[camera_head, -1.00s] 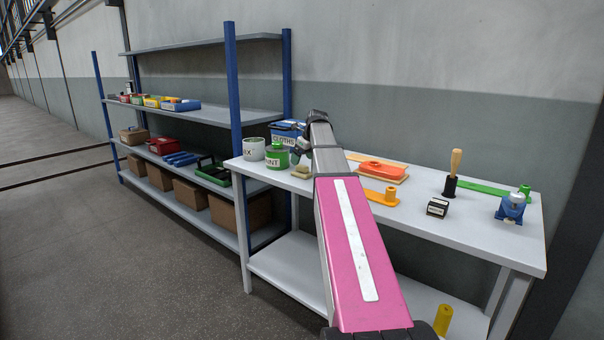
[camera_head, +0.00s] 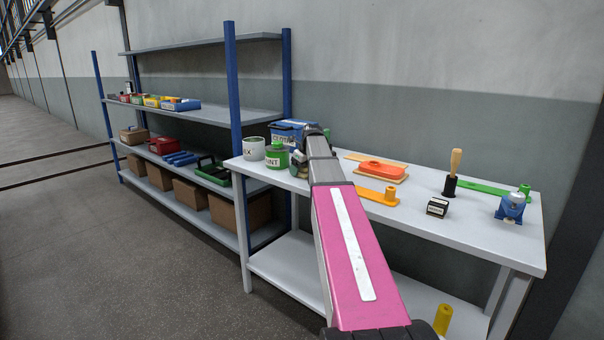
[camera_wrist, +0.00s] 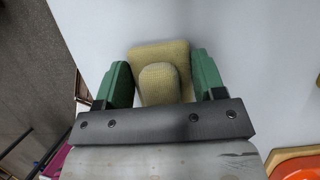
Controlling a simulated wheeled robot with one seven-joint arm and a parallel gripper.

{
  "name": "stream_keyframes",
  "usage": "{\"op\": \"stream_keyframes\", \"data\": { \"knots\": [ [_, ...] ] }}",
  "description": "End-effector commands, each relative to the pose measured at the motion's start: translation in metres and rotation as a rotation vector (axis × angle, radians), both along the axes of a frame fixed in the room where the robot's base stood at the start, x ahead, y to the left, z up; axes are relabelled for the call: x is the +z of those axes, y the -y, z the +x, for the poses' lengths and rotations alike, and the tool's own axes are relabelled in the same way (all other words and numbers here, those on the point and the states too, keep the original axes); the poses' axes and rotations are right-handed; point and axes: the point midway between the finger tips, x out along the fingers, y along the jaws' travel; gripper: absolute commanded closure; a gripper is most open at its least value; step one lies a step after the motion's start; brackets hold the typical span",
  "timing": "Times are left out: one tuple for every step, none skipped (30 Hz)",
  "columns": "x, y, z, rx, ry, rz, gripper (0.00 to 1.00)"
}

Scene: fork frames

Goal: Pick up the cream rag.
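The cream rag (camera_wrist: 160,55) lies on the white workbench top (camera_wrist: 240,50). In the wrist view it is a yellowish woven square with a rounded lump on its near side. My gripper (camera_wrist: 160,62) has its green fingers apart, one on the left and one on the right of the rag. The fingers look open around it; a small gap shows beside the lump. In the head view my gripper (camera_head: 298,163) is low over the bench next to the green paint tin (camera_head: 277,157), and my arm hides most or all of the rag.
A white pot (camera_head: 253,148) and a blue cloths box (camera_head: 291,131) stand close by on the bench. An orange sander-like block (camera_head: 382,170), an orange strip (camera_head: 378,196) and a small black box (camera_head: 437,207) lie to the right. A blue-post shelf (camera_head: 234,90) stands left.

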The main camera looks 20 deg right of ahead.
Motion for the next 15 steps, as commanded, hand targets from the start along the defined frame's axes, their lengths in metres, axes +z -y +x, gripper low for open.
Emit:
{"op": "stream_keyframes", "data": {
  "knots": [
    [0.0001,0.0000,0.0000,0.000,0.000,0.000,0.60],
    [0.0002,0.0000,-0.0001,0.000,0.000,0.000,0.60],
    [0.0002,-0.0001,0.0000,0.000,0.000,0.000,0.64],
    [0.0002,-0.0001,0.0000,0.000,0.000,0.000,0.64],
    [0.0002,-0.0001,0.0000,0.000,0.000,0.000,0.64],
    [0.0002,-0.0001,0.0000,0.000,0.000,0.000,0.64],
    [0.0003,-0.0001,-0.0001,0.000,0.000,0.000,0.64],
    [0.0003,-0.0001,-0.0001,0.000,0.000,0.000,0.64],
    [0.0007,0.0000,0.0000,0.000,0.000,0.000,0.64],
    [0.0011,0.0000,0.0000,0.000,0.000,0.000,0.64],
    [0.0018,0.0000,0.0000,0.000,0.000,0.000,0.64],
    [0.0033,0.0001,0.0001,0.000,0.000,0.000,0.64],
    [0.0047,0.0000,0.0001,0.000,0.000,0.000,0.64],
    [0.0065,0.0000,0.0001,0.000,0.000,0.000,0.64],
    [0.0095,-0.0001,0.0003,0.000,0.001,0.001,0.64]
  ]
}}
